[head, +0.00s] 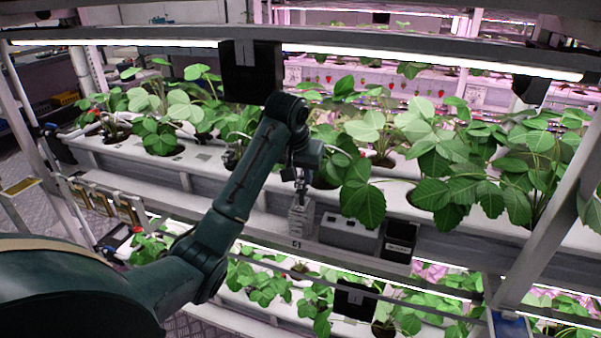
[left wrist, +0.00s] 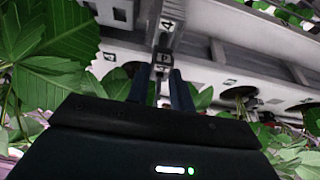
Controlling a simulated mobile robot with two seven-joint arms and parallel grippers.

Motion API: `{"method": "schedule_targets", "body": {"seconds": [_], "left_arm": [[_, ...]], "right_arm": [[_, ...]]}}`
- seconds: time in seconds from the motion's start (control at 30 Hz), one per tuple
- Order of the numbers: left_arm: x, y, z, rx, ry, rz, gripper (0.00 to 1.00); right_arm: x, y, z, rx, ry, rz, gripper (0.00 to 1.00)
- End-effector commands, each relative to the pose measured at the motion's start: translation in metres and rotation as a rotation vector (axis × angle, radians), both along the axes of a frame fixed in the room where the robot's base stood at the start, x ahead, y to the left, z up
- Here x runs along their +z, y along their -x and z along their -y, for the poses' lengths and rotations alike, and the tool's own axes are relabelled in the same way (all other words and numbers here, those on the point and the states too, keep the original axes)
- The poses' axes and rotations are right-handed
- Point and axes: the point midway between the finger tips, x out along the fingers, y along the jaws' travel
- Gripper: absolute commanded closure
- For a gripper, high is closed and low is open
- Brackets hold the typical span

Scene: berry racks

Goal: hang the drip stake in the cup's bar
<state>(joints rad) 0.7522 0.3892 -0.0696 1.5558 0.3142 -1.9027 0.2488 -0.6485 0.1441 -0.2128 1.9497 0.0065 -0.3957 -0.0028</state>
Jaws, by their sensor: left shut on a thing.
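My left gripper (head: 302,180) is at the front of the middle plant shelf, pointing down above a small clear cup (head: 297,222) on the ledge. In the left wrist view, its two dark fingers (left wrist: 160,80) are shut on a narrow grey piece, which I take to be the drip stake (left wrist: 160,58). A tag reading 4 shows just beyond the fingers. The stake is too small in the head view to tell whether it touches the cup. The cup's bar cannot be made out. My right gripper is not in view.
Strawberry plants (head: 365,195) with broad leaves overhang the shelf close right of the gripper. A grey box (head: 348,233) and a black box (head: 400,241) stand on the ledge right of the cup. A black box (head: 252,72) hangs above. A slanted post (head: 550,215) is at right.

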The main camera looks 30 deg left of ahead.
Motion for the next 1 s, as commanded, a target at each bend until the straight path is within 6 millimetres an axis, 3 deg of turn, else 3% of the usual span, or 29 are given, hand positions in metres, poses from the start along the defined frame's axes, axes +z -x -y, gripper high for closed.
{"method": "schedule_targets", "body": {"seconds": [1.0], "left_arm": [[-0.022, 0.0, 0.0, 0.0, 0.0, -0.002, 0.99]], "right_arm": [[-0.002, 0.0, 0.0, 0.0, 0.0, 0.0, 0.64]]}}
